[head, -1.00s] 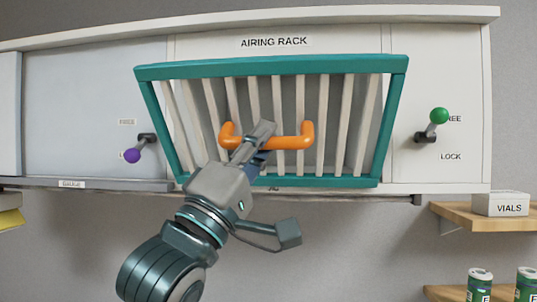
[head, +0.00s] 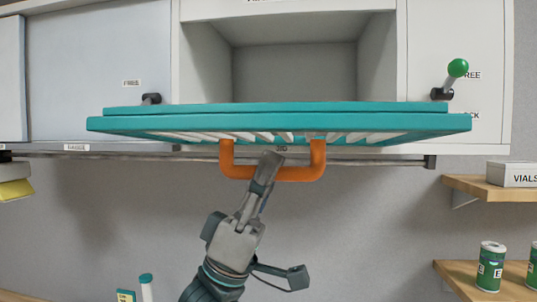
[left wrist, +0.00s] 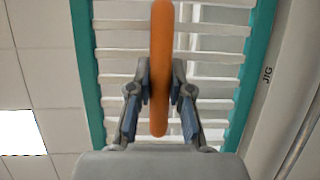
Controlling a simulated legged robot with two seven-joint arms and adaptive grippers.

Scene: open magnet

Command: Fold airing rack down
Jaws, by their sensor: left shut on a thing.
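The airing rack (head: 130,124) is a teal frame with white slats, hinged at the cabinet's lower edge. In the head view it sticks out toward me, close to level, seen nearly edge-on from slightly below. Its orange handle (head: 228,158) hangs under the frame. My left gripper (head: 270,165) is shut on the handle's crossbar. In the left wrist view, the two fingers (left wrist: 160,90) close on either side of the orange bar (left wrist: 160,30), with the slats behind. My right gripper is not in view.
The open cabinet compartment (head: 295,70) behind the rack looks empty. A green-knobbed lever (head: 457,68) is at right, its knob up near FREE. A rail (head: 380,160) runs below the cabinet.

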